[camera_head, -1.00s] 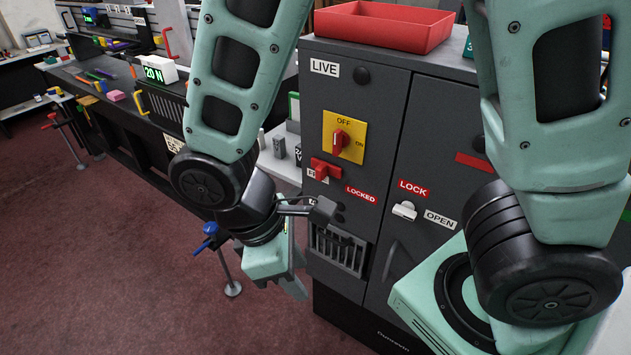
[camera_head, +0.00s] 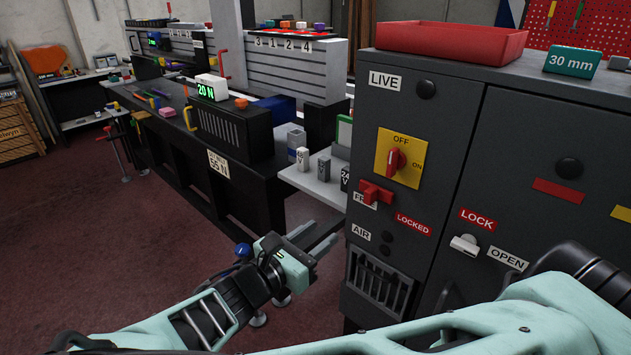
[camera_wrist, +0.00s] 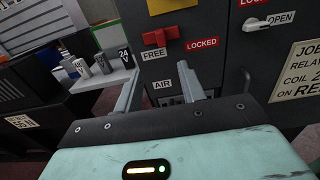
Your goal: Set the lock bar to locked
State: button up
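The red lock bar (camera_head: 376,193) is on the dark grey cabinet front, below the yellow OFF/ON switch plate. It also shows in the wrist view (camera_wrist: 160,38). Its bar lies roughly across, above the FREE label (camera_wrist: 153,54) and left of the red LOCKED label (camera_head: 413,224). Which label it is set to, I cannot tell for sure. My gripper (camera_head: 325,237) is left of the cabinet and lower than the bar, apart from it. In the wrist view its two fingers (camera_wrist: 160,86) stand apart with nothing between them, below the bar and beside the AIR label.
A white handle (camera_head: 465,244) sits between the LOCK and OPEN labels. The yellow plate carries a red rotary switch (camera_head: 397,160). A red tray (camera_head: 452,42) lies on the cabinet top. Small blocks (camera_head: 323,168) stand on a shelf left of the cabinet. A vent grille (camera_head: 380,283) is below.

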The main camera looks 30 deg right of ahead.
aim_at(366, 199)
jog(key=p+x, duration=0.2)
jog(key=x, duration=1.5)
